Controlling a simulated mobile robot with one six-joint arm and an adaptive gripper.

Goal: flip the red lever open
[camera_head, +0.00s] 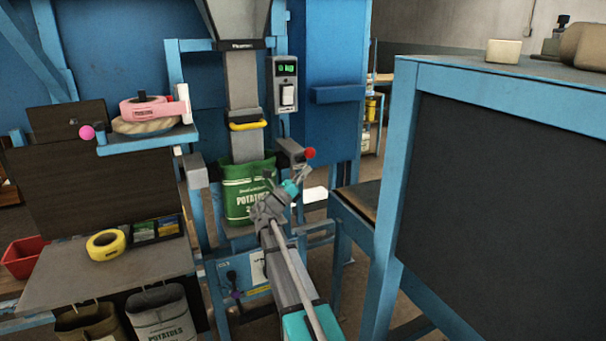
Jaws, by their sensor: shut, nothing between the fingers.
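A red round knob (310,153), apparently the end of the red lever, shows at the right side of the filling spout, beside a grey block (291,149). The rest of the lever is too small to tell apart. My gripper (303,170) is shut and empty just below the knob. I cannot tell whether its fingertips touch the lever. A green potato sack (240,190) hangs open under the spout, to the left of my gripper, and my wrist hides part of its right side.
A yellow handle (247,125) crosses the spout above the sack. A blue-framed dark panel (490,190) stands close on the right. A bench (105,270) with a yellow tape roll (106,244) stands left.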

